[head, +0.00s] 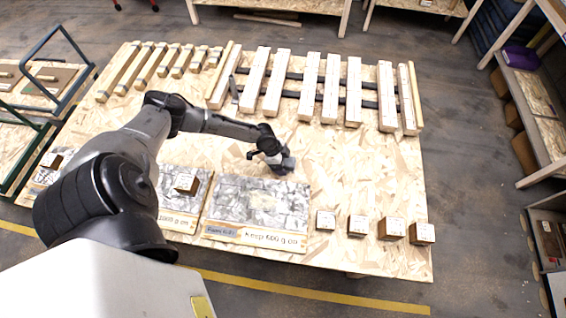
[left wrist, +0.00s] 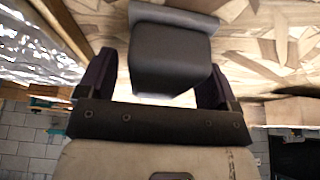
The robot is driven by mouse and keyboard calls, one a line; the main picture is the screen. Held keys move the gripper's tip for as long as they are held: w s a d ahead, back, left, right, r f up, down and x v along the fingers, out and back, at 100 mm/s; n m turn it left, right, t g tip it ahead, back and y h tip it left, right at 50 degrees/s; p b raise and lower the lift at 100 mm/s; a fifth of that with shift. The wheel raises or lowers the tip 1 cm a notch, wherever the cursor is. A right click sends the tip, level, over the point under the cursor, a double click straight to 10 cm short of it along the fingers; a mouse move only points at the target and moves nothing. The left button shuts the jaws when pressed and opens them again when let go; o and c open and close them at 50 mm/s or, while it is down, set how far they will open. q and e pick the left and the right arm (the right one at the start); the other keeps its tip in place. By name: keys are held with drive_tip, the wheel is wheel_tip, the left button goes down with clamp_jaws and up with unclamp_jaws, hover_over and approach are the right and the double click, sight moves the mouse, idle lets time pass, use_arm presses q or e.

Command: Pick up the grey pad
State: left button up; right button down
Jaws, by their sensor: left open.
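The grey pad (head: 287,165) sits at the back edge of the right silvery mat in the head view. In the left wrist view the grey pad (left wrist: 172,58) is a dark grey block with a wider, lighter flange on its far side. My left gripper (head: 273,157) is right at the pad in the head view. In the left wrist view the fingers of my left gripper (left wrist: 153,80) stand apart, one on each side of the pad, with a gap visible on the left. Contact on the right side is unclear. My right gripper is not in view.
The silvery mat (head: 258,208) has a label strip along its front edge. Several small brown boxes (head: 357,226) stand along the front right of the chipboard table (head: 370,180). Pale wooden slats (head: 308,88) lie across the back. The table right of the pad is clear.

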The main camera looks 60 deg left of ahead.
sight(287, 161)
use_arm(q)
drive_tip(key=c, duration=0.9)
drive_tip(key=shift+r, duration=0.15)
drive_tip(key=shift+r+p, duration=0.15)
drive_tip(key=shift+p, duration=0.2)
drive_tip(key=shift+r, duration=0.35)
wheel_tip(287, 161, up, 3)
drive_tip(key=shift+w+d+r+p, duration=0.25)
drive_tip(key=shift+d+r+p, duration=0.05)
drive_tip(key=shift+d+r, duration=0.45)
drive_tip(key=w+d+r, duration=0.3)
drive_tip(key=d+r, duration=0.2)
drive_tip(key=d, duration=0.4)
drive_tip(key=shift+w+d+r, duration=0.15)
drive_tip(key=shift+d+r, duration=0.15)
drive_tip(key=shift+r, duration=0.05)
